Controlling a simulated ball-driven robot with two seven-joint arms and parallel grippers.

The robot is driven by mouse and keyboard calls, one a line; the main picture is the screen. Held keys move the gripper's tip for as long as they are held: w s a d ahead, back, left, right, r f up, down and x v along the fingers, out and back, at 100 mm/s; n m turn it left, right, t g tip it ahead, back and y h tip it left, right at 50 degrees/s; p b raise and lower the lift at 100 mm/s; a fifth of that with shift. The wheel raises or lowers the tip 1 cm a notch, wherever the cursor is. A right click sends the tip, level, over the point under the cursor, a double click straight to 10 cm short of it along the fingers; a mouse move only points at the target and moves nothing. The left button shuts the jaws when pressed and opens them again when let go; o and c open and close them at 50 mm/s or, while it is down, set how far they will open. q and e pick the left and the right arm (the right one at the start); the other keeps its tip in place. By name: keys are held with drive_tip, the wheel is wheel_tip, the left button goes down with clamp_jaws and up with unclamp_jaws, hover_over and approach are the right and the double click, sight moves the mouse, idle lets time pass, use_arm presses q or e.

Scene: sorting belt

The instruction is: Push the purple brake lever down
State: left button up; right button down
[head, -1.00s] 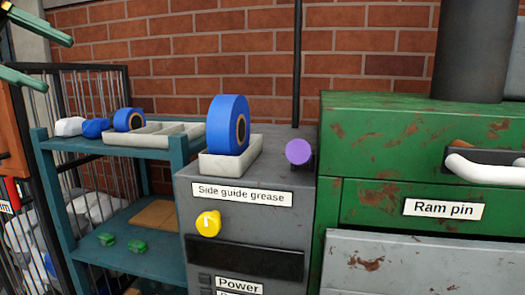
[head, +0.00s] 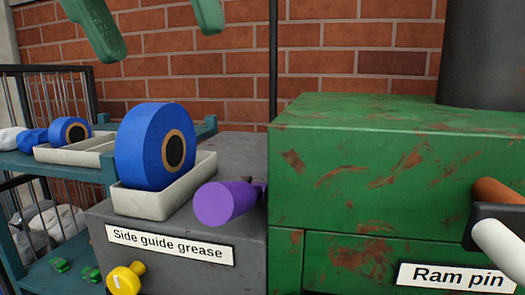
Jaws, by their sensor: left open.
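The purple brake lever (head: 222,203) shows as a thick purple cylinder with its round end toward me. It sticks out over the top of the grey cabinet (head: 245,165), close to the left side of the green machine. My left gripper (head: 160,42) is at the top left, its two green fingers spread wide apart with nothing between them. It is above and to the left of the lever in the picture and apart from it. My right gripper is not in view.
A blue roll (head: 146,148) stands in a pale tray (head: 150,203) left of the lever. A yellow knob (head: 124,281) is below the "Side guide grease" label (head: 170,244). The green machine (head: 390,170) fills the right, with a white handle (head: 498,243). A brick wall is behind.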

use_arm(q)
drive_tip(key=b, duration=0.2)
hover_over(227, 199)
drive_tip(key=a, duration=0.3)
wheel_tip(227, 199, down, 6)
drive_tip(key=x, duration=0.4)
drive_tip(key=b+x, duration=0.1)
drive_tip(key=x, duration=0.4)
drive_tip(key=shift+w+d+r, duration=0.1)
drive_tip(key=shift+w+r, duration=0.05)
drive_tip(key=shift+w, duration=0.05)
drive_tip(key=shift+f, duration=0.45)
drive_tip(key=shift+w+d, duration=0.15)
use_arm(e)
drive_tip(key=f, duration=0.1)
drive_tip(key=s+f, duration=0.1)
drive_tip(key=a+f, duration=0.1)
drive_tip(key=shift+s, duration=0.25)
